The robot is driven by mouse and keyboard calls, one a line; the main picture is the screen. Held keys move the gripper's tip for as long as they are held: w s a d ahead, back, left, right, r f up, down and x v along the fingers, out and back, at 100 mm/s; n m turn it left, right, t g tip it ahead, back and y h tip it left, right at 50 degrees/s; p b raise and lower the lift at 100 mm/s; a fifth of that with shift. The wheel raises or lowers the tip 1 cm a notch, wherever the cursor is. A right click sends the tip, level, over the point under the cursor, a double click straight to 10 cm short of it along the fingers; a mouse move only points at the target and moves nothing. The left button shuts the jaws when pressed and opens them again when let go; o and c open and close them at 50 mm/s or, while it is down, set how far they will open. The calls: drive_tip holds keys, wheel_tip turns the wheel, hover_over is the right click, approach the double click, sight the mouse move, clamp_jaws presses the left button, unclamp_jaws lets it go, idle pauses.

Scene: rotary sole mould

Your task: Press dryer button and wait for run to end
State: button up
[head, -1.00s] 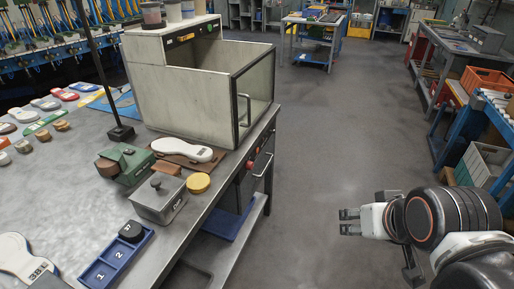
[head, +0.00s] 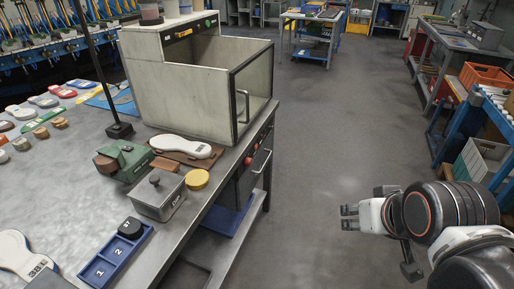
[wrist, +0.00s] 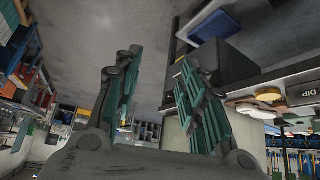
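The dryer appears to be the pale box (head: 185,85) with a clear front door and handle, standing on the workbench (head: 80,205) at upper left in the head view. Its upper panel has a dark strip with a small orange display and a small green spot (head: 207,23) that looks like a button. The door looks closed. My gripper (head: 346,218) is open and empty, over the floor aisle at right, well apart from the dryer and bench. The wrist view also shows my gripper (wrist: 160,62) with its two fingers spread and nothing between them.
A white sole (head: 180,147), a green device (head: 124,160), a grey lidded box (head: 158,195), a yellow disc (head: 196,179) and a blue tray (head: 103,268) are near the bench edge. Red knobs sit below its edge. The floor aisle (head: 315,130) is clear; a blue rack stands right.

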clamp_jaws()
idle(1.1)
